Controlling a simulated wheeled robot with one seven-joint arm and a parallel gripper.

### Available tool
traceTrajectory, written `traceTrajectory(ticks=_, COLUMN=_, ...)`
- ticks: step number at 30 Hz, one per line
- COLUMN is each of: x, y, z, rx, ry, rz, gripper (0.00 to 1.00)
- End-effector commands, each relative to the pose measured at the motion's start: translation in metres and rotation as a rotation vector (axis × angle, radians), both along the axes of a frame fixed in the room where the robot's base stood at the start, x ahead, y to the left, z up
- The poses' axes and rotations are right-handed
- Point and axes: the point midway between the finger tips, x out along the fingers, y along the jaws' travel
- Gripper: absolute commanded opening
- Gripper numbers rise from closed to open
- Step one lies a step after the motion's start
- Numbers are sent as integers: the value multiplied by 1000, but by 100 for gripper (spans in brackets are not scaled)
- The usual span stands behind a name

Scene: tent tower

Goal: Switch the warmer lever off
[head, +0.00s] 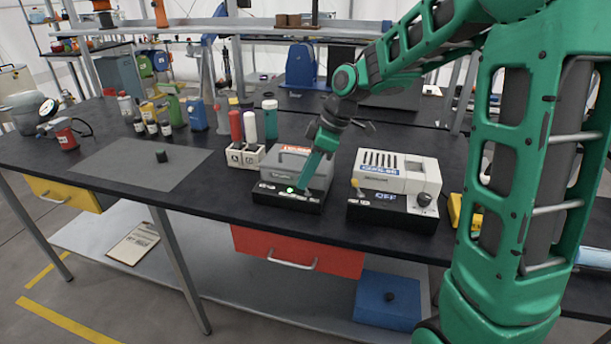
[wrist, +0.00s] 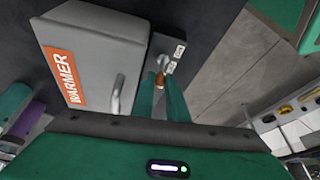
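The warmer is a grey box (head: 297,165) on the dark bench in the head view, with a lit green light on its black front base. In the wrist view its lid (wrist: 92,55) carries an orange WARMER label and a handle. A small lever (wrist: 160,80) with a copper-coloured tip and a metal pivot stands beside two small marked plates, whose lettering is too small to read. My gripper (wrist: 161,76) points down at the warmer's front, its narrow-set fingertips on either side of the lever tip. Whether they touch the lever is unclear. The gripper (head: 304,186) hides part of the warmer's front.
A white machine (head: 396,175) with a blue label and an OFF sign stands close to the right. A white holder (head: 245,155) with red and white bottles is just left. Further left lie a grey mat (head: 140,165) and several bottles. The bench front between mat and warmer is clear.

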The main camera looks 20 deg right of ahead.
Motion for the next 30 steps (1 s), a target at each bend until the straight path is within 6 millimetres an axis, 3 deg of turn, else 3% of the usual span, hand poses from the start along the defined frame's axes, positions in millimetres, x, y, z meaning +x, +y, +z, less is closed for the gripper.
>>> traceTrajectory(ticks=22, x=5, y=6, z=-1, rx=-111, ry=80, rz=-2, gripper=0)
traceTrajectory(ticks=23, x=5, y=6, z=-1, rx=-111, ry=80, rz=-2, gripper=15)
traceTrajectory(ticks=24, x=5, y=6, z=-1, rx=-111, ry=80, rz=-2, gripper=21)
traceTrajectory(ticks=30, x=5, y=6, z=-1, rx=-111, ry=80, rz=-1, gripper=21)
